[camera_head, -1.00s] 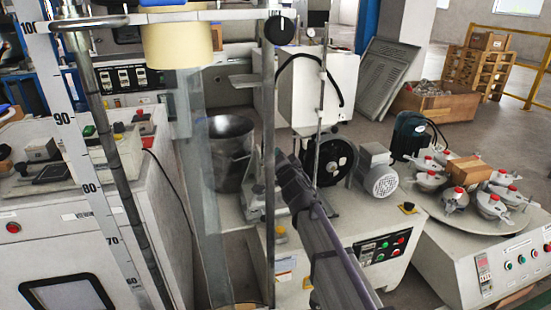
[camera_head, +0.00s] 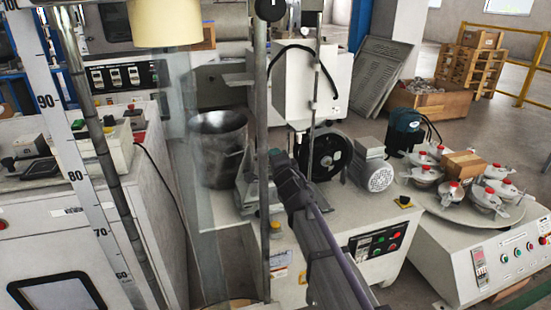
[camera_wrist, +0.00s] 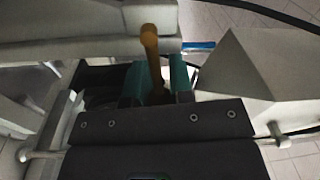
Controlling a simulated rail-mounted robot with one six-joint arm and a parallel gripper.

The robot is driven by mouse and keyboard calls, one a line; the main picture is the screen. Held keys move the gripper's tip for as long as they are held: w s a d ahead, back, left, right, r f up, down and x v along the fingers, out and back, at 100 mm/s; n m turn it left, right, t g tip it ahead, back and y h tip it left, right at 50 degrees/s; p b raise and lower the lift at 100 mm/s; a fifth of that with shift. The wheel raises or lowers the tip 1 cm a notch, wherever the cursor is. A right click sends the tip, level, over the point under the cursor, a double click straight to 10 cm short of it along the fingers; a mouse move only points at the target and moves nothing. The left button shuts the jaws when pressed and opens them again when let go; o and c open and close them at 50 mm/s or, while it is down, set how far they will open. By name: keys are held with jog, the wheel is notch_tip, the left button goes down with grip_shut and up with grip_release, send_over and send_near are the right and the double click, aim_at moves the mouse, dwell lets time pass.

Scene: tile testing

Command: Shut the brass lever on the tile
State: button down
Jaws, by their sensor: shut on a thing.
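In the wrist view the brass lever (camera_wrist: 150,42) stands up with a rounded end, against a pale horizontal bar (camera_wrist: 100,23). My gripper (camera_wrist: 153,84) has its two teal fingers on either side of the lever's lower part and is shut on it. The lever's base is hidden between the fingers and by the dark gripper body. In the head view my dark arm reaches up and left from the bottom middle toward the grey machine (camera_head: 253,190). I cannot tell any tile apart in either view.
A vertical metal post (camera_head: 262,130) and a clear tube stand close left of my arm. A metal pot (camera_head: 218,150) is behind them. A motor (camera_head: 372,172) sits right of the arm. A round table (camera_head: 480,212) with several lidded pots stands farther right.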

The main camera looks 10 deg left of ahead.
jog(key=shift+d, duration=0.1)
jog(key=c, duration=1)
grip_release()
jog(key=v, duration=1)
jog(key=shift+s+d, duration=0.15)
jog(key=shift+s, duration=0.25)
